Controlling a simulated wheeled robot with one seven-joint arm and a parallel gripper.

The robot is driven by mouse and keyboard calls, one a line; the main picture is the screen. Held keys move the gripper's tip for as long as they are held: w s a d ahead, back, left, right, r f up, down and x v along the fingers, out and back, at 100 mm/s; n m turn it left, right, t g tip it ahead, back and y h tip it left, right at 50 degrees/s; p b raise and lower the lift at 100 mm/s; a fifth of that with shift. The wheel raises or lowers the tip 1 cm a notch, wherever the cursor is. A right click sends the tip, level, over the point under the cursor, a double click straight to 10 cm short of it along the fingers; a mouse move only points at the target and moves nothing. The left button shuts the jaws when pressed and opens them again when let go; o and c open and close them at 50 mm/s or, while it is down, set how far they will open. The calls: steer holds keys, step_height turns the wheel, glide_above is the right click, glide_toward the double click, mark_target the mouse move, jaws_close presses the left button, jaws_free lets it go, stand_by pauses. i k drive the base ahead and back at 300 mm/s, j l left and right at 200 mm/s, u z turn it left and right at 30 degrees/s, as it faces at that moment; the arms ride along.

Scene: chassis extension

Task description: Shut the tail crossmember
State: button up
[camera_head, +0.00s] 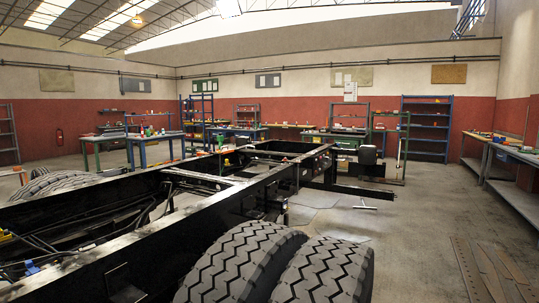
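The black truck chassis (150,237) runs from the lower left towards the middle of the room. At its far end, a dark bar (362,191) sticks out to the right from the rail. It looks like the tail crossmember standing open, but I cannot tell for sure at this distance. Dark parts (318,163) sit at the rail end near it. My gripper is not in view.
Two large tyres (245,262) stand close in front, beside the near rail. Open concrete floor (420,235) lies to the right of the chassis. Ramps or plates (490,270) lie at lower right, near a workbench (510,155). Shelves (427,127) line the back wall.

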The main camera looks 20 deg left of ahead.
mark_target(265, 157)
steer(key=i+l+z, duration=0.35)
steer(key=i+l, duration=0.2)
steer(key=i, duration=0.15)
steer(key=i+l, duration=0.1)
steer(key=i, duration=0.6)
steer(key=i+l, duration=0.1)
steer(key=i, duration=1.25)
steer(key=i+l+u, duration=0.1)
steer(key=i, duration=1.95)
steer(key=i+j+u, duration=0.15)
steer(key=i+u, duration=0.25)
steer(key=i, duration=0.3)
steer(key=i+u, duration=0.4)
steer(key=i, duration=0.3)
steer(key=i+l+u, duration=0.4)
steer(key=i, duration=0.25)
steer(key=i+u, duration=0.2)
steer(key=i, duration=0.25)
steer(key=i+u, duration=0.2)
steer(key=i, duration=0.25)
steer(key=i+l+u, duration=0.2)
steer(key=i, duration=0.3)
steer(key=i+u, duration=0.25)
steer(key=i, duration=0.2)
steer(key=i+l+u, duration=0.2)
steer(key=i+u, duration=0.2)
steer(key=i, duration=0.3)
